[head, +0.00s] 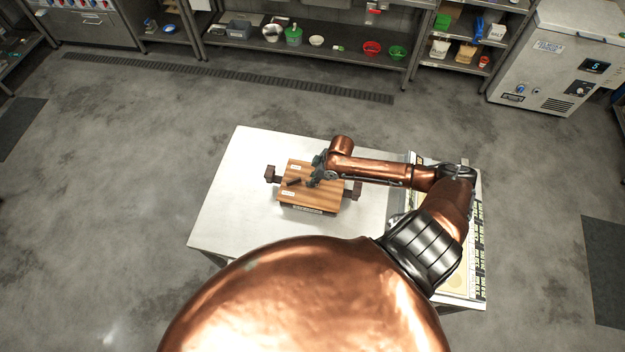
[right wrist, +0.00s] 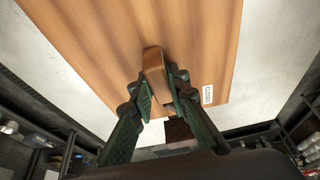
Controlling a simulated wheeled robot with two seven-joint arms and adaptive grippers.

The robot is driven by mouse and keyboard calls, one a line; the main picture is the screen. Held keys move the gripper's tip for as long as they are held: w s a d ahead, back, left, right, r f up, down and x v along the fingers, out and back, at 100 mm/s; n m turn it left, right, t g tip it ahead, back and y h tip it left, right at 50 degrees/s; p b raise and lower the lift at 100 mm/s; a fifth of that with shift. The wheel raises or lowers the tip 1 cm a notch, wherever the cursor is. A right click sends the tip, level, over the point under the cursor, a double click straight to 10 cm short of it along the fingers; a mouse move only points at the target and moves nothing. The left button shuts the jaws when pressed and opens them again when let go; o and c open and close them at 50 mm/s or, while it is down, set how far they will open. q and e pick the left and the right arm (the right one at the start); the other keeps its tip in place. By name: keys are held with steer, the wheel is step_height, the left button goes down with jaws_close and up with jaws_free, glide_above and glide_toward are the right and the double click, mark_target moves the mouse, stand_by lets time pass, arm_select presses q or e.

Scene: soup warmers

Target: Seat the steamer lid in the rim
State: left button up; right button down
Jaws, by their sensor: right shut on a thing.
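The steamer lid (head: 318,196) is a flat, striped wooden board with small white labels and a bar handle. It lies over the dark steamer body, whose block-like side handles (head: 270,174) stick out left and right. The lid covers the rim, so I cannot tell if it is inside it or just above. My right gripper (head: 311,180) is over the lid. In the right wrist view, its green-padded fingers (right wrist: 160,92) are shut on the lid's handle (right wrist: 154,62), with the lid's surface (right wrist: 90,25) behind. My left gripper is out of view.
The steamer stands on a pale metal table (head: 235,205) with clear room at left. A printed board or sheet (head: 474,275) lies along the table's right edge, partly under my right arm. Shelves with bowls (head: 372,47) and a white machine (head: 550,65) stand far behind.

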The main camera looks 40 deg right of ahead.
steer(key=shift+f, duration=0.45)
stand_by(0.4)
steer(key=shift+c, duration=1.8)
jaws_free()
steer(key=shift+o, duration=0.6)
steer(key=shift+o, duration=1.2)
steer(key=shift+r+p, duration=3.35)
steer(key=shift+r, duration=1.65)
